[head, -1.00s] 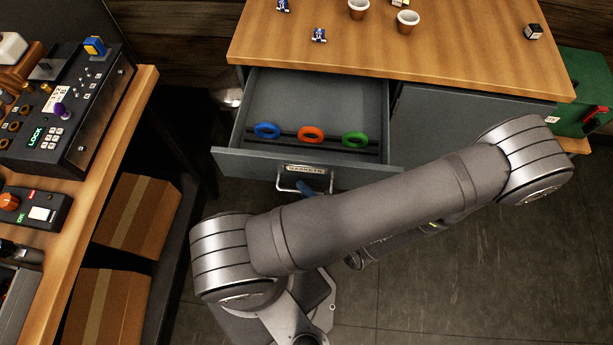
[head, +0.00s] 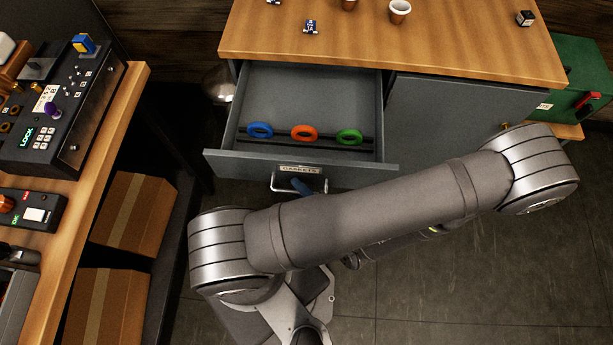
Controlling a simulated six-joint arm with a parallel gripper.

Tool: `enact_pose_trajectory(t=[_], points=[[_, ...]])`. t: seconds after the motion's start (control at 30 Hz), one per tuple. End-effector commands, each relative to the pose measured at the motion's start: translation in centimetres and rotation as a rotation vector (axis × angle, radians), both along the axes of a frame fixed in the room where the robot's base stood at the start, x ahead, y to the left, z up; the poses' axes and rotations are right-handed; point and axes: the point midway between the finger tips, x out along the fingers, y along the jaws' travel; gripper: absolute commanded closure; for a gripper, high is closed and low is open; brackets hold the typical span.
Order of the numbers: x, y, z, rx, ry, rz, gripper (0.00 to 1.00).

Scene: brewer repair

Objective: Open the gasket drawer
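The gasket drawer (head: 225,162) is pulled well out of the grey cabinet, under the wooden counter. Its front carries a "GASKETS" label (head: 301,169) and a metal bar handle (head: 274,182). Inside, a blue ring (head: 260,130), an orange ring (head: 304,133) and a green ring (head: 349,137) stand in a row on a dark rack.
The counter (head: 440,50) holds a cup (head: 399,11) and small boxes. A closed cabinet front (head: 460,115) is right of the drawer. A green case (head: 575,75) stands far right. A bench with a control panel (head: 50,130) and cardboard boxes (head: 134,214) is at left. Floor at lower right is clear.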

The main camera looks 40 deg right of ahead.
Motion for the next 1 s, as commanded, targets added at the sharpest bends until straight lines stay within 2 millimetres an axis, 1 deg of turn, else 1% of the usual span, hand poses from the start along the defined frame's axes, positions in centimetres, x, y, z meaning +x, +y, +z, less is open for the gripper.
enact_pose_trajectory(t=[0.27,0.43,0.77,1.0], points=[[-0.3,0.0,0.1,0.000,-0.001,-0.001,0.67],[-1.7,-0.1,0.3,-0.002,0.000,-0.004,0.67],[-6.9,-0.2,1.0,-0.005,0.002,-0.006,0.67],[-11.5,-0.2,1.7,-0.004,0.003,-0.005,0.67]])
